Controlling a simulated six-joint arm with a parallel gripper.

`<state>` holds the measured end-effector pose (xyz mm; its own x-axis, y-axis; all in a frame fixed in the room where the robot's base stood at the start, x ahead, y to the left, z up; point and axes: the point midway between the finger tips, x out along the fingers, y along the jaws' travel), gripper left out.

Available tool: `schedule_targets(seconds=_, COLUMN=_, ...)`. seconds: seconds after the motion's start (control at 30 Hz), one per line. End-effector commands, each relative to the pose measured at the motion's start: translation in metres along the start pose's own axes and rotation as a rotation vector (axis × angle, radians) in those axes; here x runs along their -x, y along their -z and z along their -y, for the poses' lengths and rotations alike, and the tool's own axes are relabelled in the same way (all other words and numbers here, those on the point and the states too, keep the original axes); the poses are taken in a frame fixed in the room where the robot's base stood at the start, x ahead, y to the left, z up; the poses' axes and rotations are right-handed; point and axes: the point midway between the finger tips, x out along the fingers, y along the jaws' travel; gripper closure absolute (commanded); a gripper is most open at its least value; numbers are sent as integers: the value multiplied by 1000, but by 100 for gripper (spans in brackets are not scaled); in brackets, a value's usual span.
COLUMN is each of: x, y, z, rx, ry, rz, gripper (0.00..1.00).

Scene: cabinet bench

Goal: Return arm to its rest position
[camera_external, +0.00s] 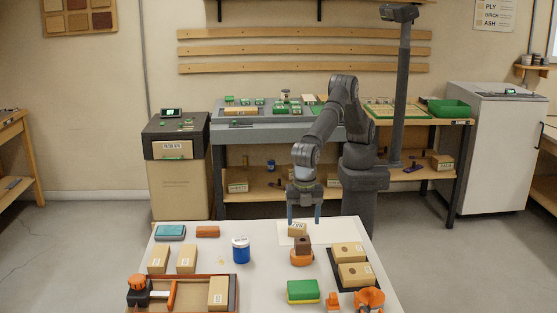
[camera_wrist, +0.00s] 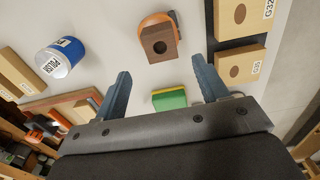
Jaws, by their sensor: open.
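My arm reaches over the back edge of the white table (camera_external: 200,292) in the external view. My gripper (camera_external: 303,221) points down there, its two blue-grey fingers spread apart. In the wrist view my gripper (camera_wrist: 160,68) is open, with nothing held between the fingers. A brown block with a dark hole (camera_wrist: 160,45) on an orange base shows beyond the fingertips.
A blue can (camera_external: 240,250), a green-and-yellow sponge (camera_external: 302,291) and a black tray (camera_external: 335,268) with two holed blocks stand on the table. A wooden tray (camera_external: 190,278) is at front left. A dark post (camera_external: 401,100) rises right of my arm, beside the back bench (camera_external: 250,133).

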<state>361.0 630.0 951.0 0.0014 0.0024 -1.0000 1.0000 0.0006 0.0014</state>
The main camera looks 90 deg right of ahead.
Motion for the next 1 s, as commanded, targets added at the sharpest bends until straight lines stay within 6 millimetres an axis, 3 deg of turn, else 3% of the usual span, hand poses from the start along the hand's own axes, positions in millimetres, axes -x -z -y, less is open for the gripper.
schedule_targets(seconds=0.13, x=32, y=0, z=0, rx=0, ry=-2, rz=-4, gripper=33)
schedule_targets(seconds=0.17, x=27, y=0, z=0, rx=0, ry=1, rz=2, gripper=33)
schedule_targets(seconds=0.77, x=-99, y=-1, z=0, rx=0, ry=2, rz=3, gripper=33)
schedule_targets(seconds=0.8, x=-81, y=1, z=-1, rx=0, ry=-3, rz=-5, gripper=33)
schedule_targets(seconds=1.0, x=-44, y=-6, z=-4, rx=-3, ry=-1, rz=-2, gripper=33)
